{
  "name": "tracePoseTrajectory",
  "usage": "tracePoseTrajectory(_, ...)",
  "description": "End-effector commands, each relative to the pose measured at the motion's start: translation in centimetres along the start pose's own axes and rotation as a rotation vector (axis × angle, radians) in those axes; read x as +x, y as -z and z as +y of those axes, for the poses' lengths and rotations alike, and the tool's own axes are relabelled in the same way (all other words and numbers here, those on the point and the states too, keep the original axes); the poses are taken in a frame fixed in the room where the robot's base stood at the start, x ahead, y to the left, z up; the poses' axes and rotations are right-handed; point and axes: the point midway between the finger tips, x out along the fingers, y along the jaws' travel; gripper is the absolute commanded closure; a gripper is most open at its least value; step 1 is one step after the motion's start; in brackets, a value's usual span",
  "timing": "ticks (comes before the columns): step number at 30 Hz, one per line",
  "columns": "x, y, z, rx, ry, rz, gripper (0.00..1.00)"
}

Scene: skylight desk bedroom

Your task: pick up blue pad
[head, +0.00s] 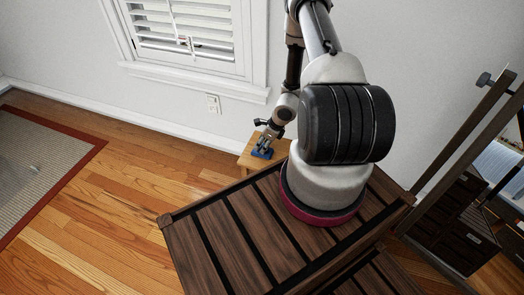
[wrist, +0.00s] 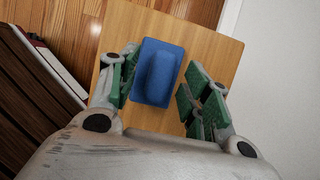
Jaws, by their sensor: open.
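The blue pad (wrist: 157,73) is a small blue block with a raised middle. It lies on a small light-wood stool or table (wrist: 215,48) in the wrist view. In the head view the blue pad (head: 262,153) shows on the wooden top (head: 245,160) by the wall. My gripper (wrist: 158,95) is open, with one green-padded finger left of the pad and one right of it. A gap shows between the pad and the right finger; the left finger is closer to it. In the head view my gripper (head: 264,146) is right over the pad and partly hides it.
My dark slatted base top fills the lower middle of the head view. A white wall (head: 180,110) with a shuttered window (head: 190,30) stands behind the stool. A rug (head: 35,165) lies at left on the wood floor (head: 120,220). A dark-framed piece (head: 470,130) stands at right.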

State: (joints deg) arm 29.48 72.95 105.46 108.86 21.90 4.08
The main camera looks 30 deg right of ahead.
Motion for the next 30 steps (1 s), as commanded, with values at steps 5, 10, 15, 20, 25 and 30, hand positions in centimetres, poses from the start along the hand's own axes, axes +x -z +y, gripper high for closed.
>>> tracePoseTrajectory(5, 1.21, 0.00, -0.02, -0.001, 0.000, 0.000, 0.52)
tracePoseTrajectory(10, 1.19, -0.01, -0.03, -0.001, 0.000, -0.001, 0.52)
tracePoseTrajectory(15, 1.18, -0.01, -0.03, -0.001, 0.000, -0.001, 0.83)
tracePoseTrajectory(20, 1.17, -0.01, -0.02, -0.002, 0.000, -0.001, 1.00)
tracePoseTrajectory(25, 1.16, -0.02, -0.03, -0.002, 0.000, -0.001, 1.00)
tracePoseTrajectory(30, 0.58, -0.30, -0.08, -0.002, 0.001, -0.001, 1.00)
